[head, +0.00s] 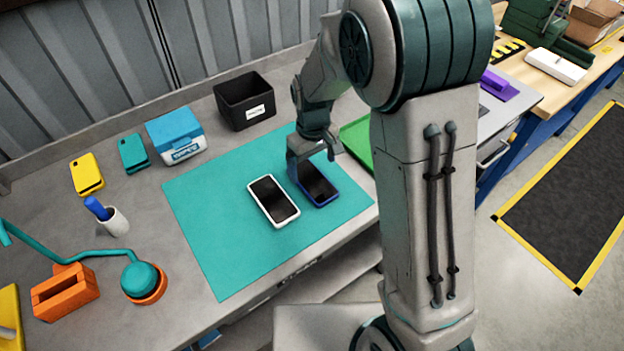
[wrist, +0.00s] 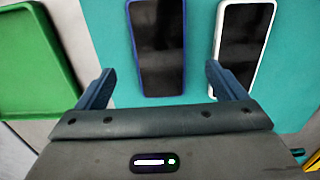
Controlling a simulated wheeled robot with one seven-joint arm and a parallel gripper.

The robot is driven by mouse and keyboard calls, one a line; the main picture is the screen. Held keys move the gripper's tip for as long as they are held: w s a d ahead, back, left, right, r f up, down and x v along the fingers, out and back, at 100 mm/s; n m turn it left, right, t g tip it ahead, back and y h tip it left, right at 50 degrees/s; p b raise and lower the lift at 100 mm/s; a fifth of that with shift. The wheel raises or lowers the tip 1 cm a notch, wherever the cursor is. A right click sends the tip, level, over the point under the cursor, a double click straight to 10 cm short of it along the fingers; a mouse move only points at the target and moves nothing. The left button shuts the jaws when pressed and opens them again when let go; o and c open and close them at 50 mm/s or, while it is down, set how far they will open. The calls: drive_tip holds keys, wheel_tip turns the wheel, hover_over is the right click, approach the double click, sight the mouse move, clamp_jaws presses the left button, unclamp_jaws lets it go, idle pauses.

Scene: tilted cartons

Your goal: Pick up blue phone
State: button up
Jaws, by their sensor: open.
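The blue phone (head: 318,185) lies flat on the teal mat (head: 215,230), its dark screen up inside a blue frame. In the wrist view the blue phone (wrist: 157,45) lies ahead of my gripper, between the lines of the two fingers. My gripper (head: 309,165) is open and empty, over the far end of the blue phone in the head view and hiding part of it. The fingers also show in the wrist view (wrist: 155,82). I cannot tell the exact height of the fingers above the phone.
A white phone (head: 273,201) lies close beside the blue one. A green tray (head: 357,143) is on the other side, partly behind my arm. A black bin (head: 245,101), a blue-and-white box (head: 176,135) and yellow (head: 87,175) and teal (head: 133,153) phone-like items stand farther left.

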sight(312, 180)
drive_tip(key=shift+w+a+f+p, duration=0.1)
drive_tip(key=shift+f+p, duration=0.65)
drive_tip(key=shift+f, duration=1.95)
drive_tip(key=c, duration=1.2)
